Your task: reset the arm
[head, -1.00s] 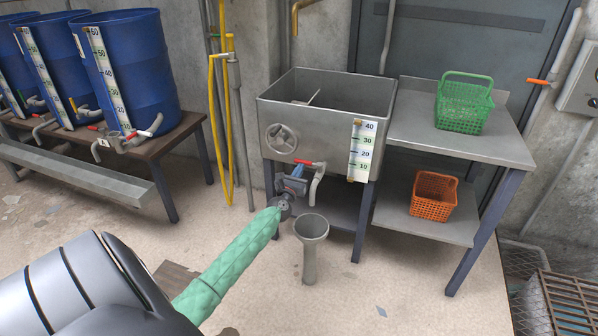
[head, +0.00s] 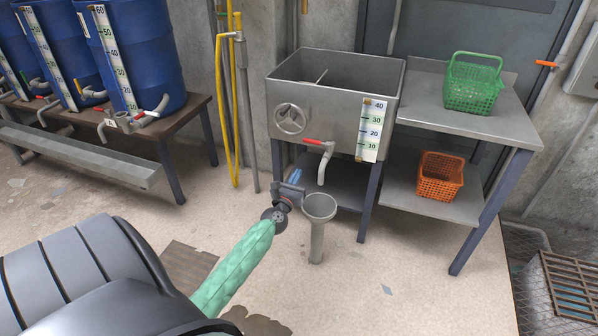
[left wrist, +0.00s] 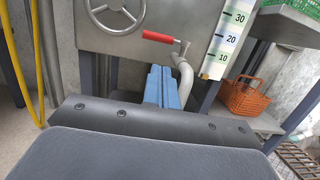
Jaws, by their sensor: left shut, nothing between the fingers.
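My left arm, in a green sleeve, comes in from the lower left of the head view. Its gripper (head: 296,178) is shut and empty, in front of the metal tank's lower front, near the outlet pipe. In the left wrist view the blue fingers (left wrist: 162,86) are together, below the red-handled valve (left wrist: 160,37) and left of the bent outlet pipe (left wrist: 185,75). The metal tank (head: 335,95) has a handwheel (head: 291,118) and a level scale (head: 372,130). My right gripper is in neither view.
A grey funnel stand (head: 318,208) stands on the floor just right of the left gripper. A side table (head: 440,115) holds a green basket (head: 473,85), with an orange basket (head: 440,175) on its lower shelf. Blue barrels (head: 135,55) stand on a bench at left.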

